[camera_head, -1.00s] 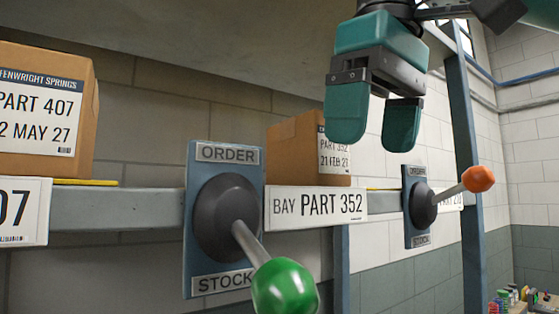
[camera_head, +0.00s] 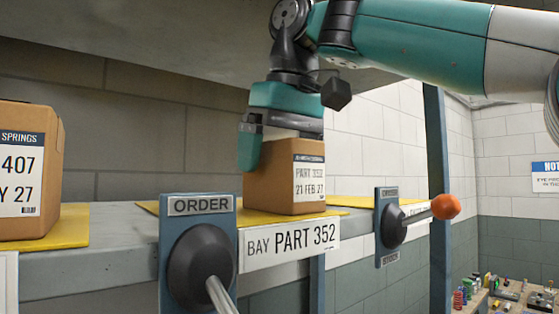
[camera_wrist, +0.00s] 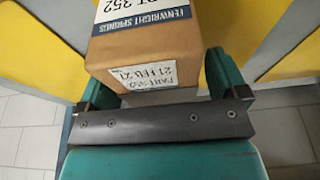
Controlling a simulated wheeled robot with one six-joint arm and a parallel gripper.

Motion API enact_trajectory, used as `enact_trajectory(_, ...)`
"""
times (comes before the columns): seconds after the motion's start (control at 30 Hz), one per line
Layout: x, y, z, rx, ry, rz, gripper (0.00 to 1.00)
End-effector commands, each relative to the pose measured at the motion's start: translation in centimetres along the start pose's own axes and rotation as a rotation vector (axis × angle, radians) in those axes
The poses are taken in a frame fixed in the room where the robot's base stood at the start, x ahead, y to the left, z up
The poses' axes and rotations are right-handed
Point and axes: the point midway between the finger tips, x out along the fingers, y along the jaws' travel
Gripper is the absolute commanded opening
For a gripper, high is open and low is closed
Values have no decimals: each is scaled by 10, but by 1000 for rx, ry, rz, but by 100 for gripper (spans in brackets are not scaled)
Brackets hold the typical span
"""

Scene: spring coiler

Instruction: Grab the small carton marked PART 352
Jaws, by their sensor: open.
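The small brown carton marked PART 352 (camera_head: 283,180) stands upright on a yellow mat on the shelf, above the BAY PART 352 label (camera_head: 290,241). Its front label reads 21 FEB 27. My gripper (camera_head: 284,158) is over the carton from above, with one teal finger showing at its left side and the other hidden in the head view. In the wrist view, the carton (camera_wrist: 140,45) lies between the two open fingers of the gripper (camera_wrist: 158,75), with a small gap at the right finger.
A larger PART 407 carton (camera_head: 30,170) stands at the left on another yellow mat (camera_head: 72,226). An ORDER lever plate (camera_head: 200,207) is in front of the shelf, left of the bay label. A second lever with an orange knob (camera_head: 446,207) sticks out at the right. A shelf overhangs above.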

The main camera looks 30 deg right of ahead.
Motion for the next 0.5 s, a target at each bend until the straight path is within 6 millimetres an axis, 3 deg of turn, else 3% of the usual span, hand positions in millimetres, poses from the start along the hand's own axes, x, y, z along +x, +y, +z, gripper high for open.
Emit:
enact_trajectory(0.2, 12, 0, 2, 1, 0, -2, 92)
enact_trajectory(0.5, 12, 0, 2, 0, 1, -2, 92)
